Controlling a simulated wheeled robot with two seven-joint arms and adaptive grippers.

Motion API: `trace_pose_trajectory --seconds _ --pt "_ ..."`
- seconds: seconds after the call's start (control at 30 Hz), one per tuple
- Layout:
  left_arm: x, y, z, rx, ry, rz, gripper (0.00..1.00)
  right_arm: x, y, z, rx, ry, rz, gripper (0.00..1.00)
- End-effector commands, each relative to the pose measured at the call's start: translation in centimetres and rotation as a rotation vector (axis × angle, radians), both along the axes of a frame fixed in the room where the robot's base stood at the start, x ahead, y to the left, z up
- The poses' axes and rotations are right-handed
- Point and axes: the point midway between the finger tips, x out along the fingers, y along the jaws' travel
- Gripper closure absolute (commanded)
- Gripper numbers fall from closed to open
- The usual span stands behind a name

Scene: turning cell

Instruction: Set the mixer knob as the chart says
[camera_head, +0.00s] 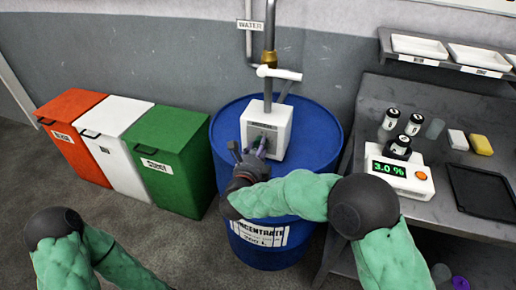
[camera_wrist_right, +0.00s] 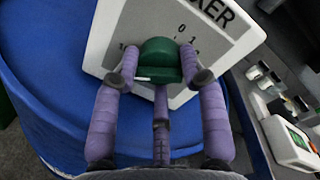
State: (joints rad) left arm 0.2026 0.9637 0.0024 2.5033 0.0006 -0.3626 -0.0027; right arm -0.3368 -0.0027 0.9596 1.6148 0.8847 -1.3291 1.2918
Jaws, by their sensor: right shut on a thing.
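The mixer (camera_head: 279,115) is a pale box on top of the blue drum. In the right wrist view its face (camera_wrist_right: 112,30) carries a green knob (camera_wrist_right: 160,56) with a short white mark at its lower left edge. The digits 0 and 1 show above and right of the knob, and part of a number shows at its left. My right gripper (camera_head: 249,147) is at the mixer's front; in the wrist view its purple fingers (camera_wrist_right: 159,70) are shut on the knob from both sides. My left arm shows at the lower left, its gripper out of frame. I cannot make out a chart.
The blue drum (camera_head: 226,125) stands under the mixer, with a water pipe (camera_head: 270,30) above. Red, white and green bins (camera_head: 170,155) stand left. A grey bench (camera_head: 375,98) at right holds a 3.0 % display unit (camera_head: 399,171), several small jars and a dark tray (camera_head: 484,192).

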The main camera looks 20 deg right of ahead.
Motion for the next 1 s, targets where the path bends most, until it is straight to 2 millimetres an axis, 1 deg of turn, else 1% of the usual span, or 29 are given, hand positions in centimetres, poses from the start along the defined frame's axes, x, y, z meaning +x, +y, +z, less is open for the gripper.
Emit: trace_pose_trajectory --seconds 0.03,0.2,0.4,0.93,0.97,1.0 --pt "0.0 0.0 0.01 0.0 0.0 0.0 0.6 0.03 -0.29 0.27 0.024 -0.023 -0.007 0.9" --pt "0.0 0.0 0.0 0.0 0.0 0.0 0.6 0.02 -0.31 0.24 0.097 -0.072 -0.008 0.9" --pt "0.0 0.0 0.0 0.0 0.0 0.0 0.6 -0.02 -0.29 0.09 0.145 -0.101 -0.007 0.9" --pt "0.0 0.0 -0.01 0.0 0.0 0.0 0.6 -0.05 -0.27 -0.09 0.162 -0.109 -0.008 0.9" --pt "0.0 0.0 -0.01 0.0 0.0 0.0 0.6 -0.05 -0.28 -0.1 0.162 -0.109 -0.008 0.52" --pt "0.0 0.0 -0.01 0.0 0.0 0.0 0.6 -0.05 -0.26 -0.11 0.162 -0.109 -0.007 0.4"
